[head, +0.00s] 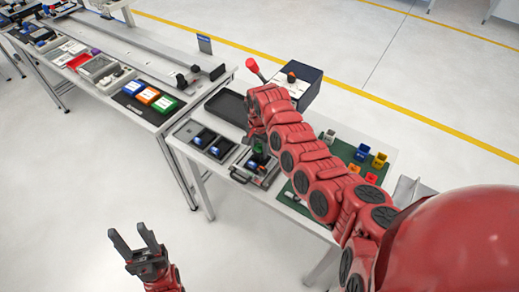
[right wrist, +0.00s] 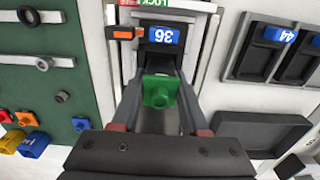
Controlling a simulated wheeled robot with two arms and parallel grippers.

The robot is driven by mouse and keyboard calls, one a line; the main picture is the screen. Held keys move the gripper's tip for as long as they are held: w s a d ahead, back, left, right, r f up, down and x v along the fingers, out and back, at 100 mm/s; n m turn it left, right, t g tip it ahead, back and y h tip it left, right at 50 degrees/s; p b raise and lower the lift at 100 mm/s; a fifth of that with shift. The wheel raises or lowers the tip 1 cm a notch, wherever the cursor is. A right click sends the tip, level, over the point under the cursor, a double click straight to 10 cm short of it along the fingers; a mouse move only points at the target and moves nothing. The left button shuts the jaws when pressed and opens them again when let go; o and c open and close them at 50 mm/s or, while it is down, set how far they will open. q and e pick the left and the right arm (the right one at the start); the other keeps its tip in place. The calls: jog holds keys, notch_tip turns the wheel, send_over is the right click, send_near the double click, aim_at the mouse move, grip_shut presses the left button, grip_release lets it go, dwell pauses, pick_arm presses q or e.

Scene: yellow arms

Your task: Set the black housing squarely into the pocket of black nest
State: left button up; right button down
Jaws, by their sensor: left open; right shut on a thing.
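My right gripper (right wrist: 160,100) is shut on a dark piece with a green block on it, which I take for the black housing (right wrist: 160,92). In the head view it shows as green over black (head: 260,146), below the right arm's end. The black nest (right wrist: 183,48), with a blue label 36, lies beyond the held piece in the right wrist view, within a pale metal fixture. The held piece overlaps the nest in that view, so the pocket is mostly hidden and I cannot tell whether they touch. My left gripper (head: 138,244) is open and empty, away from the table.
An orange-tipped lever (right wrist: 123,33) sits beside the nest. A green mat (right wrist: 45,90) with rings and small coloured bins lies to the left. An empty dark tray (head: 228,106) is at the back.

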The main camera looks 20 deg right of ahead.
aim_at(259, 144)
jog(key=shift+f+b, duration=0.3)
jog(key=shift+f, duration=0.2)
jog(key=shift+c, duration=1.7)
grip_release()
jog(key=shift+r, duration=0.15)
jog(key=shift+r, duration=0.25)
notch_tip(259, 144, up, 5)
jog(key=b, duration=0.2)
jog(key=shift+r+b, duration=0.2)
jog(key=shift+b, duration=0.1)
notch_tip(259, 144, up, 11)
jog(key=shift+r, duration=0.15)
